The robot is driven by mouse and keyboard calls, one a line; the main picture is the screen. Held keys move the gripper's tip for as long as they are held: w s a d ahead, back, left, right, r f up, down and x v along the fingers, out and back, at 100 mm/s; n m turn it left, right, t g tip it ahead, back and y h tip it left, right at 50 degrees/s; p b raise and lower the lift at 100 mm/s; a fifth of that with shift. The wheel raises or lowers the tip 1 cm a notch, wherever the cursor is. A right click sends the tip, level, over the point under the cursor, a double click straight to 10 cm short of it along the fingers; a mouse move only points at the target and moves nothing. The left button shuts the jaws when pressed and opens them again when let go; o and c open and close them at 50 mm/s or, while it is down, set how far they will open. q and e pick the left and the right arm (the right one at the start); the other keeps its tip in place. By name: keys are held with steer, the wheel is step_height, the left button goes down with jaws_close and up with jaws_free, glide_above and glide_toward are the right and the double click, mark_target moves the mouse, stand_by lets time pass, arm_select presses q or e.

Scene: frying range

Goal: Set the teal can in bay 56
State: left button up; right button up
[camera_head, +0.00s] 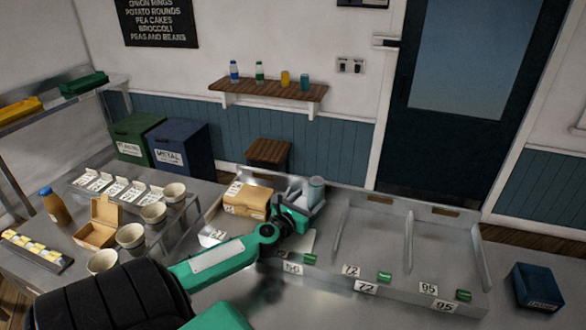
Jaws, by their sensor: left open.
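The teal can (316,187) is a pale blue-green cylinder standing upright at the back of the metal rack, in the bay second from the left. My left gripper (307,198) is open right at the can; whether its fingers are around it or beside it, and whether they touch it, I cannot tell. My green left arm crosses the front of that bay and hides part of its floor. The bay's front label (292,268) is small and hard to read, perhaps 56. My right gripper is not in view.
The rack's (410,293) leftmost bay holds a cardboard box (248,199). The bays marked 72 (351,270) and 95 (428,288) look empty between upright dividers. A dark blue bin (537,288) stands at right. Cups (131,236) and a brown bottle (55,206) stand at left.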

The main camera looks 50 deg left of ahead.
arm_select(q)
steer(key=s, duration=0.2)
steer(key=s+d+b, duration=0.1)
steer(key=s, duration=0.4)
steer(key=shift+s+d+f+b, duration=0.15)
steer(key=shift+d+b, duration=0.1)
steer(key=shift+b, duration=0.05)
steer(key=shift+s+d, duration=0.15)
steer(key=shift+s, duration=0.7)
